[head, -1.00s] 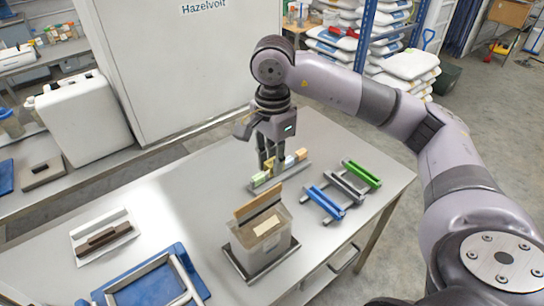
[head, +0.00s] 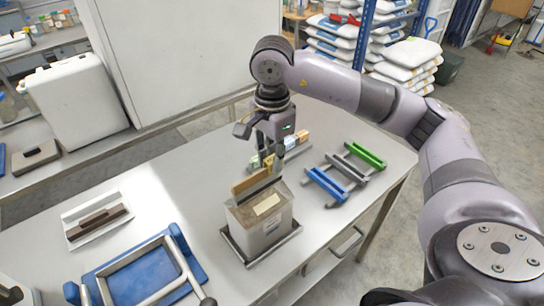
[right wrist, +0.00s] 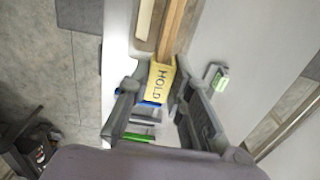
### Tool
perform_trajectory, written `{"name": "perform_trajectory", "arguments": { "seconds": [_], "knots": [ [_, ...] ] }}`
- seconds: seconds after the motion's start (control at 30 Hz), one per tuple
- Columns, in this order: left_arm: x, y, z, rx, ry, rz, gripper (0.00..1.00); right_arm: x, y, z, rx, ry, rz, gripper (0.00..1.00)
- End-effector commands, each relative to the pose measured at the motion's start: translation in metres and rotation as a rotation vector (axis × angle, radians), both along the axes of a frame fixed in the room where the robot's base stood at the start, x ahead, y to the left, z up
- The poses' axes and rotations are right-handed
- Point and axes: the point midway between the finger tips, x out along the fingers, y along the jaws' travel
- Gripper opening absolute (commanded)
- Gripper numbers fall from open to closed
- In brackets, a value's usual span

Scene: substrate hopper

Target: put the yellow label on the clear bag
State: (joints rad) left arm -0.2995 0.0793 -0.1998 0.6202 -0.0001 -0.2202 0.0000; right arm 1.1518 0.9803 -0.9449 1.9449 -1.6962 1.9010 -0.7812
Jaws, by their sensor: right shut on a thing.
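My right gripper (head: 270,157) is shut on a yellow label (right wrist: 160,82) printed with dark letters, which shows clearly between the fingers in the right wrist view. In the head view the fingers hide most of the label. The clear bag (head: 263,222) stands upright in a grey metal holder (head: 247,258). It has a cream patch on its front and a brown strip (head: 252,180) along its top. My gripper is just behind and above this strip; I cannot tell whether they touch. My left gripper is not in view.
A rack with coloured blocks (head: 292,144) lies behind the gripper. Blue, grey and green bars (head: 366,155) sit on a stand at right. A blue tray with a grey frame (head: 110,290) and a white tray with a brown block (head: 75,240) lie at left.

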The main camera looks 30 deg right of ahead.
Motion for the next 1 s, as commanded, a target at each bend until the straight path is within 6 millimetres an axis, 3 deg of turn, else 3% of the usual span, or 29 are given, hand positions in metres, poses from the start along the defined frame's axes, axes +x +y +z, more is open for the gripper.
{"name": "perform_trajectory", "arguments": {
  "seconds": [0.87, 0.9, 1.0],
  "knots": [
    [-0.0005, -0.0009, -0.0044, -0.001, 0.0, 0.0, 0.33, 0.0001, 0.0002, 0.0008, 0.0, 0.0, 0.0, 0.08],
    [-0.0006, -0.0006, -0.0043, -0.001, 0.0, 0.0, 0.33, 0.0001, 0.0002, 0.0008, 0.0, 0.0, 0.0, 0.21],
    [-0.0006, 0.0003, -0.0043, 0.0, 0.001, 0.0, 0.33, 0.0001, 0.0002, 0.0007, 0.0, 0.0, 0.0, 0.28]
  ]
}}
